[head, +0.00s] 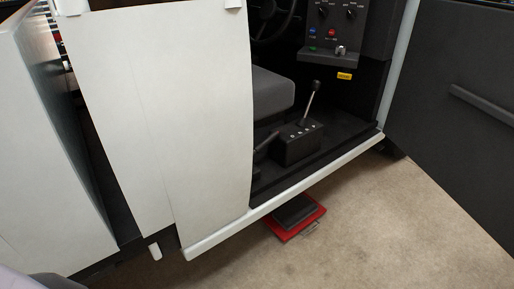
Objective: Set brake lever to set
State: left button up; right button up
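Through the open doorway of the pickup I see two levers low on the cab floor. One has a silver shaft and a dark knob (315,86) and rises, tilted, from a black box (298,142). The other is a short dark lever (266,142) at the box's left side, angled low and partly hidden by the white panel edge. I cannot tell for sure which is the brake lever, nor read any marking for its position. Neither gripper is in view.
A white body panel (160,110) covers the left side. A dark open door (450,110) stands at right. Inside are a grey seat (270,92), a steering wheel (273,18) and a control panel (333,30). A red pad (284,232) lies on the floor below the sill.

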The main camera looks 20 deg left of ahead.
aim_at(258, 149)
jog(key=u, duration=0.5)
jog(key=i+u, duration=0.1)
jog(key=u, duration=0.3)
jog(key=i+l+u, duration=0.1)
jog(key=u, duration=0.25)
jog(key=l+u, duration=0.15)
jog(key=u, duration=0.25)
jog(key=i+l+u, duration=0.15)
jog(key=l+u, duration=0.15)
jog(key=i+l+u, duration=0.1)
jog(key=l+u, duration=0.15)
jog(key=l, duration=0.15)
jog(key=i+l+u, duration=0.1)
jog(key=l, duration=0.4)
jog(key=i+l, duration=0.1)
jog(key=l, duration=0.4)
jog(key=i+l+u, duration=0.15)
jog(key=l, duration=0.35)
jog(key=k, duration=0.05)
